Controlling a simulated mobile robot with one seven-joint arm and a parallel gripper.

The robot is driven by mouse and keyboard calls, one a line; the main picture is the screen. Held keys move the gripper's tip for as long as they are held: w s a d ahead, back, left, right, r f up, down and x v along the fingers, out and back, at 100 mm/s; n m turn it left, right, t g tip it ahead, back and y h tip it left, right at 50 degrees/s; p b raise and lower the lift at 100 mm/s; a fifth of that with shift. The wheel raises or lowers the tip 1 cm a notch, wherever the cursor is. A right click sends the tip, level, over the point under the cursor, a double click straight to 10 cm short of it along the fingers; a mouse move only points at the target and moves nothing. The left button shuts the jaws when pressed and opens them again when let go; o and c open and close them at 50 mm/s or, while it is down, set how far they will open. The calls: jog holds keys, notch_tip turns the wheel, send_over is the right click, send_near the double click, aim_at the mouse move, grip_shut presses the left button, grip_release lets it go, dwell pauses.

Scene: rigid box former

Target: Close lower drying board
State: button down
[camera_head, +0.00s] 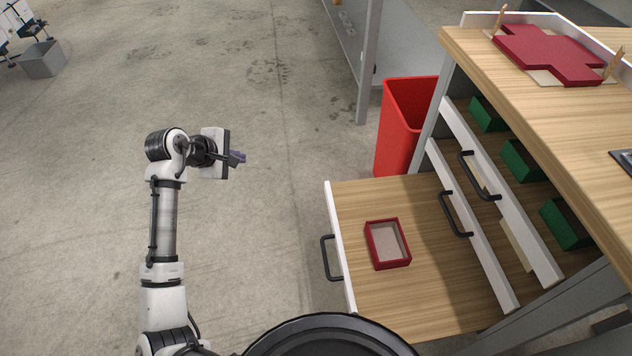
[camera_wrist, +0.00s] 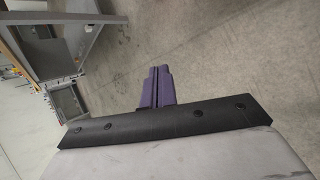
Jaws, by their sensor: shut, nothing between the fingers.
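The lower drying board (camera_head: 430,235) is a wooden board pulled far out of the workbench. Its white front edge (camera_head: 337,240) faces left and carries a black bar handle (camera_head: 328,258). A small red open box (camera_head: 388,244) with a pale inside lies on the board. My gripper (camera_head: 240,158) is in the air up and to the left of the board, apart from its handle. Its purple fingers are together and empty, and they also show in the wrist view (camera_wrist: 158,75). The board is not in the wrist view.
Above it are two more white-fronted boards with black handles (camera_head: 456,214) (camera_head: 480,178), pushed further in. A red bin (camera_head: 407,120) stands behind the lower board. Green boxes (camera_head: 520,160) sit inside the bench. The bench top holds a red cross-shaped blank (camera_head: 550,50). Open floor lies left.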

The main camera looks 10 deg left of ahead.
jog(key=s+d+f+n+g+h+p, duration=0.35)
jog(key=s+d+f+g, duration=0.2)
jog(key=d+f, duration=0.5)
jog(key=b, duration=0.2)
send_near(331, 218)
notch_tip(331, 218, down, 4)
jog(key=d+h, duration=0.1)
jog(key=d, duration=0.2)
jog(key=shift+w+d, duration=0.2)
jog(key=shift+d, duration=0.05)
